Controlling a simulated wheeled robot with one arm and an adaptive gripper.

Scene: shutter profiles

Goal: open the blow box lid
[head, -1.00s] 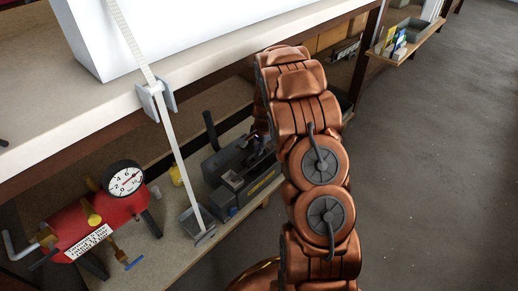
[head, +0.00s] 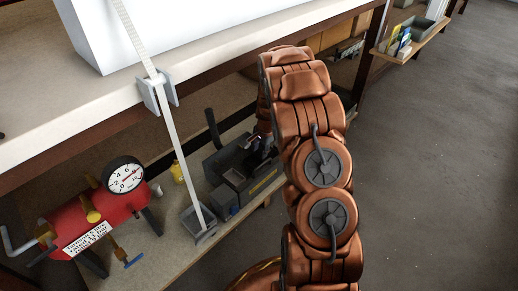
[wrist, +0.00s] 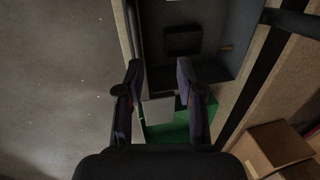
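A dark grey box-like unit (head: 240,168) with a yellow label stands on the lower shelf in the head view; I cannot tell for certain that it is the blow box. My arm partly hides it. In the wrist view a dark grey box (wrist: 205,20) with a recessed black square fills the upper middle, and a light grey plate (wrist: 158,111) lies below it over a green surface. I cannot tell whether the plate is a lid. My gripper (wrist: 156,72) is open, its two fingers apart with nothing held between them. Contact with the box is not clear.
A red tank with a gauge (head: 95,212) and a small grey tray (head: 198,224) at the foot of a white strip stand on the lower shelf. The bench top (head: 40,110) overhangs it. A cardboard box (wrist: 272,146) is at lower right. Floor on the right is clear.

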